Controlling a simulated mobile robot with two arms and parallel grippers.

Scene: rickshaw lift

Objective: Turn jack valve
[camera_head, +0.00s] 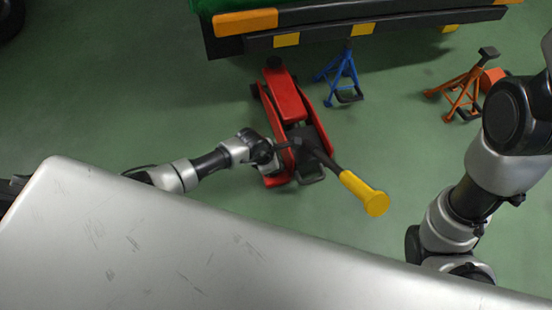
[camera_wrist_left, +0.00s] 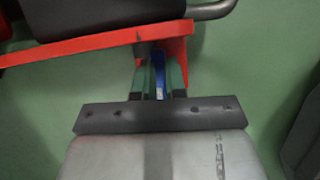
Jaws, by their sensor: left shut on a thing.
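The red floor jack (camera_head: 290,103) stands on the green floor, with a dark handle ending in a yellow grip (camera_head: 365,193). In the head view my left gripper (camera_head: 285,146) reaches the jack's left side near the handle base. In the left wrist view my left gripper (camera_wrist_left: 159,75) is closed at the edge of the jack's red frame (camera_wrist_left: 90,48). A narrow blue part (camera_wrist_left: 157,77) shows between its fingers; it appears to be the jack valve, mostly hidden. My right arm is at the right of the head view, with its gripper out of sight.
A blue jack stand (camera_head: 341,73) stands right of the jack, and an orange jack stand (camera_head: 465,88) farther right. A rickshaw's dark lower edge (camera_head: 380,22) with yellow patches spans the top.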

